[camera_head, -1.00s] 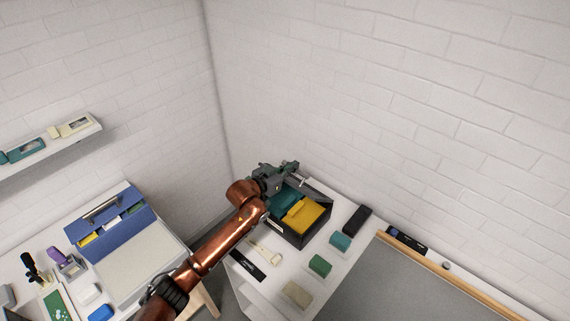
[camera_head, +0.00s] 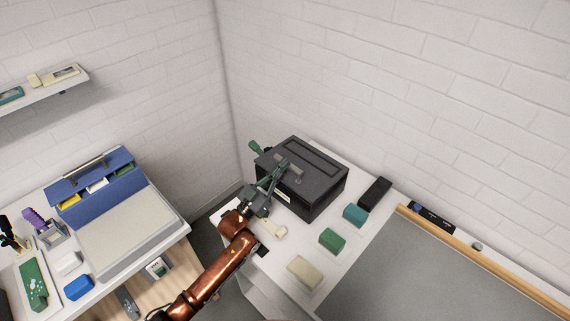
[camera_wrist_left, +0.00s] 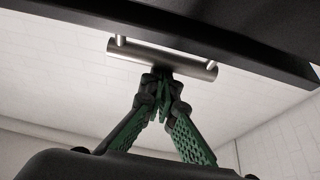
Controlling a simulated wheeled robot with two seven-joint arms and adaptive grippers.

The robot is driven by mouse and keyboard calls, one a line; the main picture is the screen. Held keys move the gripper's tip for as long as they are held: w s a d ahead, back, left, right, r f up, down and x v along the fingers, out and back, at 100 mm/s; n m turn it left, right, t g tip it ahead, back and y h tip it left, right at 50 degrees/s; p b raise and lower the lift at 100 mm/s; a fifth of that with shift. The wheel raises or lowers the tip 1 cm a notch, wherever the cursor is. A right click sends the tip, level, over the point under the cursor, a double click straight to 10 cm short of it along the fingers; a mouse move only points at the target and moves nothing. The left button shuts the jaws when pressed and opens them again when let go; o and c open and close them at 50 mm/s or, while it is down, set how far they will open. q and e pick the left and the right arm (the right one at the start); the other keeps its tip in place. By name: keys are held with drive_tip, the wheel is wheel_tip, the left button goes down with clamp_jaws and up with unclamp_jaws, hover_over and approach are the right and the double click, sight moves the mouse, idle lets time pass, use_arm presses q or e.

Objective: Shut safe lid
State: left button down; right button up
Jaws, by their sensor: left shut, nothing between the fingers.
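The black safe (camera_head: 318,200) stands on the white table by the wall corner. Its lid (camera_head: 310,160) lies flat over the box and hides the contents; I see no clear gap in the head view. My left gripper (camera_head: 281,165) is at the front left of the safe, its fingers by the lid's front edge. In the left wrist view the green-padded fingers (camera_wrist_left: 164,84) come together, empty, just below a silver bar handle (camera_wrist_left: 160,58) under a dark edge. I cannot tell whether they touch it. My right gripper is out of view.
Right of the safe lie a black case (camera_head: 375,192), teal block (camera_head: 355,215), green block (camera_head: 332,240) and cream block (camera_head: 304,272). A grey board (camera_head: 430,270) fills the right. A blue organiser (camera_head: 92,188) stands on the left table. A gap separates the tables.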

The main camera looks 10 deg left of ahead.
use_arm(q)
drive_tip(key=shift+s+f+b, duration=0.15)
drive_tip(key=shift+f+b, duration=0.2)
drive_tip(key=shift+f, duration=0.25)
drive_tip(key=r+p, duration=0.2)
drive_tip(key=r, duration=0.1)
drive_tip(key=r+p, duration=0.2)
drive_tip(key=shift+s+a, duration=0.25)
drive_tip(key=shift+s, duration=0.05)
drive_tip(key=f+b+v, duration=0.1)
drive_tip(key=v, duration=0.9)
drive_tip(key=shift+w+f+b, duration=0.2)
drive_tip(key=shift+f+b, duration=0.15)
drive_tip(key=shift+f, duration=0.05)
drive_tip(key=shift+d, duration=0.15)
